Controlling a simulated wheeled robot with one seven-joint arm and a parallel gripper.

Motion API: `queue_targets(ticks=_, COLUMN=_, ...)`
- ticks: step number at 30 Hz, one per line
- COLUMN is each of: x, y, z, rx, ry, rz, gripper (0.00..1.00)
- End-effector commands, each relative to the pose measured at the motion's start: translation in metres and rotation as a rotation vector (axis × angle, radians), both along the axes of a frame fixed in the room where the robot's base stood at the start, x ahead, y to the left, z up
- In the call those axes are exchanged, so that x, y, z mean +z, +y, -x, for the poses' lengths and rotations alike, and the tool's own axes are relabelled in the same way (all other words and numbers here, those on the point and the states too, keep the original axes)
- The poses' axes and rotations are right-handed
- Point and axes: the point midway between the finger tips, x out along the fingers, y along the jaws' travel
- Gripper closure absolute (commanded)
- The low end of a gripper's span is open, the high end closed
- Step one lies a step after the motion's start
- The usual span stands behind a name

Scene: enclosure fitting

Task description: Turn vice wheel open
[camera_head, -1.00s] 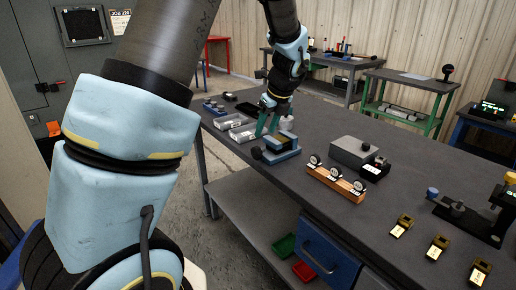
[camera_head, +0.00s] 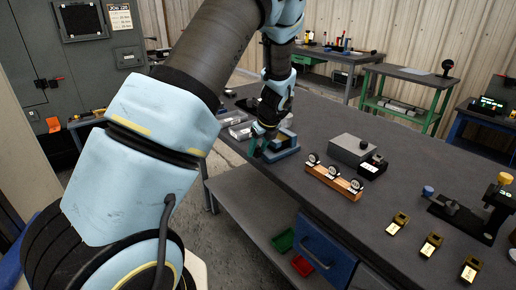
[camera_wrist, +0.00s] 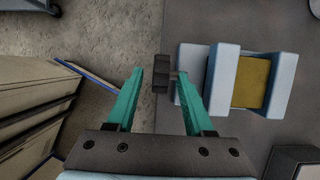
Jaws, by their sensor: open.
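The vice (camera_wrist: 226,80) is light blue with a yellowish block (camera_wrist: 252,82) between its jaws, and sits at the table's edge. Its dark wheel (camera_wrist: 161,73) sticks out past the table edge on the vice's left in the wrist view. My gripper (camera_wrist: 158,75) is open, with its two teal fingers on either side of the wheel; a gap shows between each finger and the wheel. In the head view the vice (camera_head: 284,145) is partly hidden behind my gripper (camera_head: 258,150), and the wheel cannot be made out there.
A wooden block with several dials (camera_head: 333,182) and a grey box (camera_head: 350,149) stand on the table right of the vice. Clear trays (camera_head: 240,131) lie behind my gripper. Several small yellow-and-black pieces (camera_head: 432,245) lie at the front right. Open floor (camera_wrist: 110,35) shows beside the table edge.

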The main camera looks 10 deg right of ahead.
Motion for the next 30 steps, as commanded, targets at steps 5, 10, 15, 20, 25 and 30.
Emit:
queue_targets(ticks=5, x=0.0002, y=0.0000, z=0.0001, rx=0.000, ry=0.000, rz=0.000, gripper=0.66)
queue_targets(ticks=10, x=0.0003, y=-0.0001, z=0.0001, rx=0.000, ry=0.000, rz=0.000, gripper=0.85)
queue_targets(ticks=15, x=0.0003, y=-0.0002, z=0.0002, rx=0.000, ry=0.000, rz=0.000, gripper=1.00)
queue_targets(ticks=20, x=0.0003, y=-0.0001, z=0.0002, rx=0.000, ry=0.000, rz=0.000, gripper=1.00)
queue_targets(ticks=25, x=0.0005, y=-0.0001, z=0.0002, rx=0.000, ry=0.001, rz=0.000, gripper=1.00)
queue_targets(ticks=30, x=0.0022, y=0.0002, z=-0.0005, rx=0.002, ry=0.013, rz=0.007, gripper=1.00)
